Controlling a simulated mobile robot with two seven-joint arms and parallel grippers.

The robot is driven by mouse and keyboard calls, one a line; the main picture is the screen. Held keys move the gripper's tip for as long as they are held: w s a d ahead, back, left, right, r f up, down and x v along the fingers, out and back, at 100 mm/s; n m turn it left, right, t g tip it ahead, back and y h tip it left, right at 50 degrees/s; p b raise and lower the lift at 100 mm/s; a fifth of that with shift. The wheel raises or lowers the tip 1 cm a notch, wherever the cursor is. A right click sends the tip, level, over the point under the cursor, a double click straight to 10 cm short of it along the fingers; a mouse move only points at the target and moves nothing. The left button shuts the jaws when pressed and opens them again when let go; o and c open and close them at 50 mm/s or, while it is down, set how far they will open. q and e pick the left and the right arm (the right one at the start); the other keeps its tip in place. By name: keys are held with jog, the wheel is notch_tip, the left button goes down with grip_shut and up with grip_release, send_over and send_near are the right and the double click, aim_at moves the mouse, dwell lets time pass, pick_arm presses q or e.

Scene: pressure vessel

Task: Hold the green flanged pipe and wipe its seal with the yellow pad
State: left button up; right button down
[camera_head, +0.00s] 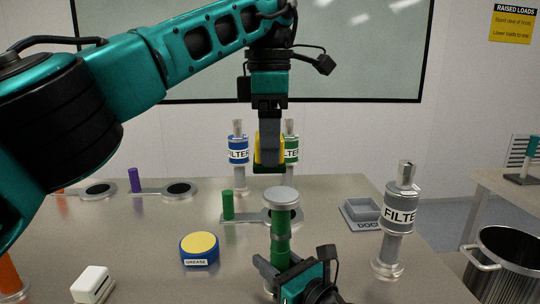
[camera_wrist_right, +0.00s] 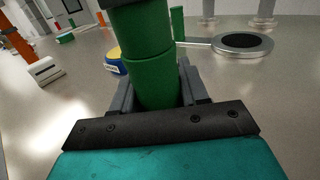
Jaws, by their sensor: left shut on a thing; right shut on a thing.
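The green flanged pipe (camera_head: 281,240) stands upright near the table's front, with a grey disc-shaped flange (camera_head: 281,196) on top. My right gripper (camera_head: 275,268) is shut around the pipe's lower green part; the right wrist view shows the green pipe (camera_wrist_right: 147,60) between its fingers. My left gripper (camera_head: 269,145) points down above and slightly left of the flange, shut on the yellow pad (camera_head: 259,148), which is mostly hidden by the fingers. There is a visible gap between the pad and the flange. The seal itself cannot be made out.
A grease tin (camera_head: 199,248) and a white block (camera_head: 92,285) lie left. A grey filter (camera_head: 399,215) and a dock tray (camera_head: 361,213) stand right. Blue (camera_head: 238,150) and green (camera_head: 291,146) filters stand behind. A green-handled ring plate (camera_head: 245,216) lies behind the pipe.

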pick_arm(q)
notch_tip(320, 180, up, 2)
jog(key=shift+d+r, duration=0.1)
jog(key=shift+r, duration=0.5)
pick_arm(e)
jog(key=shift+c, duration=2.4)
grip_release()
jog(key=v, duration=1.2)
pick_arm(q)
jog(key=shift+s, duration=0.1)
